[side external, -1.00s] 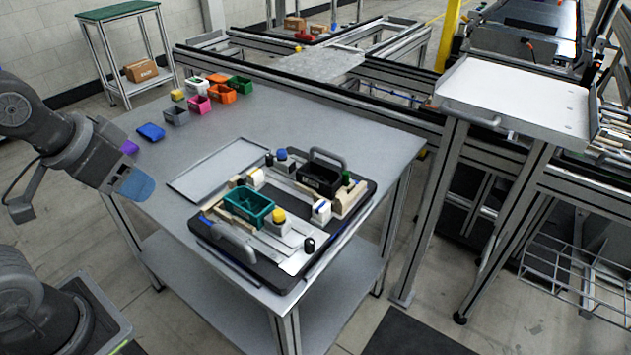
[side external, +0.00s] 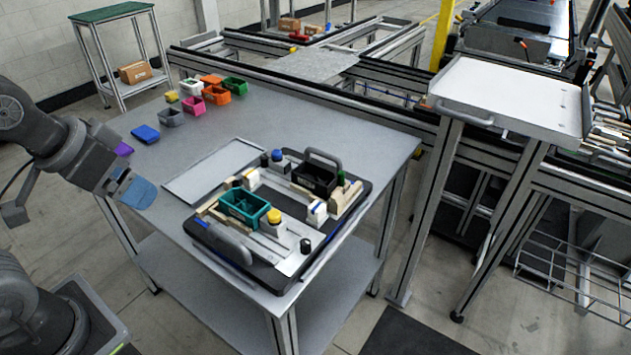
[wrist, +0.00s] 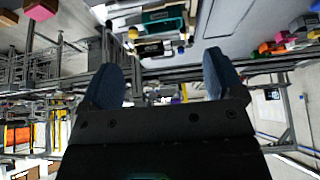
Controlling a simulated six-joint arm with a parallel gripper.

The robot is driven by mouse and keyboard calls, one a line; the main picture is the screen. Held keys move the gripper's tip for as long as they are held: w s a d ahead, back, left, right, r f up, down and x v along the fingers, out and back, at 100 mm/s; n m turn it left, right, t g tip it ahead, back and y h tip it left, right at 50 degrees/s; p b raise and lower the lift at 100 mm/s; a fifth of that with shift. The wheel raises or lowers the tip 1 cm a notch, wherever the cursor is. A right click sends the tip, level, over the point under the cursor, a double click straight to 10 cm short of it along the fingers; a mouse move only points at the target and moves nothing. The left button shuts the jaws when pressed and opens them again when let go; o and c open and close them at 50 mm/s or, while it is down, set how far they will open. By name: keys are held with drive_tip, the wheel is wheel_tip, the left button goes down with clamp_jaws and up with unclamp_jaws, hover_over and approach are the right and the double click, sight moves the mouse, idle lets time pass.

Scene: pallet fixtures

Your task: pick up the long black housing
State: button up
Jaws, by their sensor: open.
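The long black housing (side external: 316,176) sits in the pallet fixture (side external: 262,278) on the grey table, toward the pallet's back right, beside a grey arched handle. A shorter teal housing (side external: 244,207) sits in front and left of it. My gripper (side external: 134,190) has blue fingers and is at the left, above the table's left edge, well apart from the pallet. In the wrist view my gripper (wrist: 163,75) is open with nothing between its fingers. The pallet shows at the top of the wrist view, partly cut off, with a dark housing (wrist: 153,48) on it.
Yellow-capped (side external: 274,216), blue-capped and black-capped small parts stand on the pallet around the housings. A flat grey plate (side external: 190,182) lies left of it. Several coloured bins (side external: 216,95) and a blue block (side external: 145,133) are at the table's back left. The table's back right is clear.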

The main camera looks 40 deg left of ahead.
drive_tip(key=w+r+m+g, duration=0.1)
drive_tip(key=w+r+m, duration=0.3)
drive_tip(key=w, duration=0.3)
drive_tip(key=m+g, duration=0.5)
drive_tip(key=m, duration=0.9)
hover_over(313, 172)
drive_tip(key=s+d, duration=0.2)
drive_tip(key=s, duration=0.1)
wheel_tip(313, 172, down, 17)
drive_tip(key=shift+a, duration=0.1)
drive_tip(key=shift+w+f, duration=0.15)
drive_tip(key=shift+f, duration=1.35)
drive_tip(key=shift+w+f, duration=0.15)
drive_tip(key=shift+f, duration=1.35)
drive_tip(key=c, duration=1.1)
